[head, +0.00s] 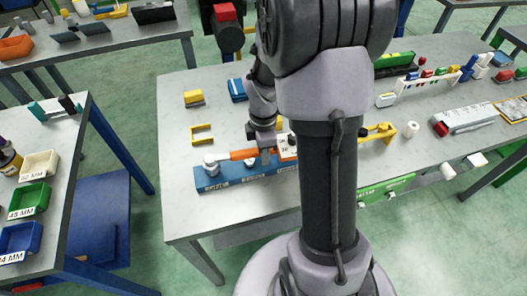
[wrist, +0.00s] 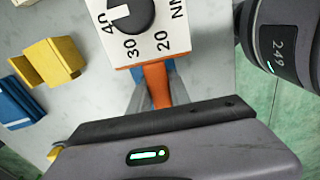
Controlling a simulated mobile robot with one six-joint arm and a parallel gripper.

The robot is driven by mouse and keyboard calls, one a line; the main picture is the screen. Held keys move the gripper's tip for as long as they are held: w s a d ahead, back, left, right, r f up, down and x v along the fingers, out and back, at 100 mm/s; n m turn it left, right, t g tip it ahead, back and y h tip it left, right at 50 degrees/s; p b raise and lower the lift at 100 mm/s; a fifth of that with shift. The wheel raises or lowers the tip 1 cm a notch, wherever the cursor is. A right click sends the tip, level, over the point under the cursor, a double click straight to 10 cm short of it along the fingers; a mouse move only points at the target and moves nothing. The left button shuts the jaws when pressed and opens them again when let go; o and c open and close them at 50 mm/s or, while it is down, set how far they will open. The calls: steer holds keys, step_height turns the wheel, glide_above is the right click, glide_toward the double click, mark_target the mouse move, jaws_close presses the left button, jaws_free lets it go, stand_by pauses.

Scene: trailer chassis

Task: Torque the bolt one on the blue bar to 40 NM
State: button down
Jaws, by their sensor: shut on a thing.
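The blue bar (head: 240,179) lies along the front of the central table, with labels on its front face. An orange-handled torque wrench (head: 243,154) lies over it, its left end at a round grey-white piece (head: 210,160) near the bar's left end. I cannot tell whether that end is seated on a bolt. My gripper (head: 265,154) is shut on the orange handle, which also shows in the wrist view (wrist: 156,84). Beyond the handle, a white dial box (wrist: 145,40) reads 20, 30, 40 and NM. Its black knob's white pointer points near 40. My arm hides the bar's right part.
Yellow (head: 194,98) and blue (head: 237,90) blocks and a yellow bracket (head: 202,134) sit behind the bar. A yellow piece (head: 382,132) and white cylinder (head: 411,130) lie right of my arm. A side table holds labelled bins (head: 28,201).

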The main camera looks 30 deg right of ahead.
steer(key=shift+f+b, duration=0.5)
steer(key=shift+f, duration=0.3)
stand_by(0.4)
stand_by(0.4)
steer(key=c, duration=2)
jaws_free()
jaws_close()
steer(key=shift+s+a+m+b, duration=0.2)
steer(key=shift+s+a+m, duration=0.1)
steer(key=shift+s+m, duration=0.25)
steer(key=shift+s+a+m+b, duration=0.15)
steer(key=shift+s+a+m, duration=0.1)
steer(key=shift+s+m, duration=0.25)
steer(key=shift+s+a+m+b, duration=0.35)
steer(key=shift+s+a+m, duration=0.35)
steer(key=shift+s+m, duration=0.25)
